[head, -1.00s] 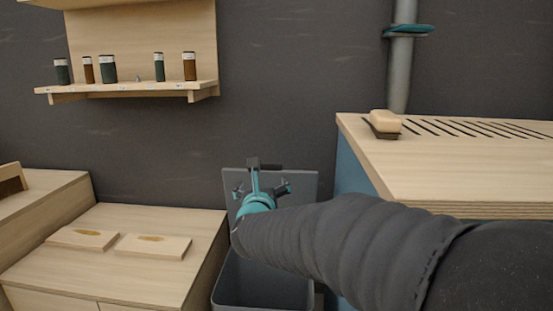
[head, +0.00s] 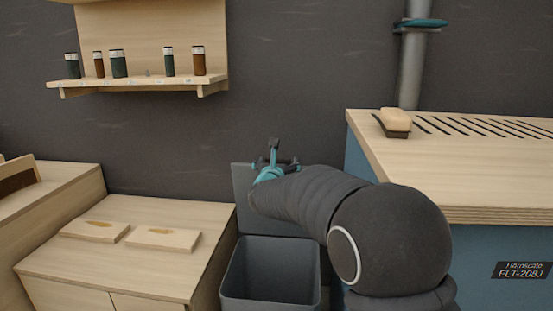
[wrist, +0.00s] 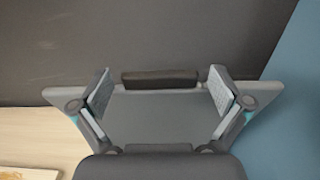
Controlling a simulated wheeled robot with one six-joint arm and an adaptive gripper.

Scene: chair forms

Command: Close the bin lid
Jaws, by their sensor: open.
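The grey bin (head: 270,276) stands on the floor between the low wooden cabinet and the slotted bench, its top open. Its lid (head: 243,190) stands raised at the back against the dark wall. In the wrist view the lid (wrist: 165,108) spans the picture, with a dark handle strip (wrist: 160,77) along its top edge. My gripper (head: 274,160) is in front of the upper part of the lid. In the wrist view my gripper (wrist: 158,92) is open, its two pads apart on either side of the handle strip. Contact with the lid cannot be told.
A low wooden cabinet (head: 150,268) with two small boards is left of the bin. A slotted wooden bench (head: 440,180) with a brush (head: 394,123) is at the right. A shelf (head: 140,82) with several jars hangs on the wall.

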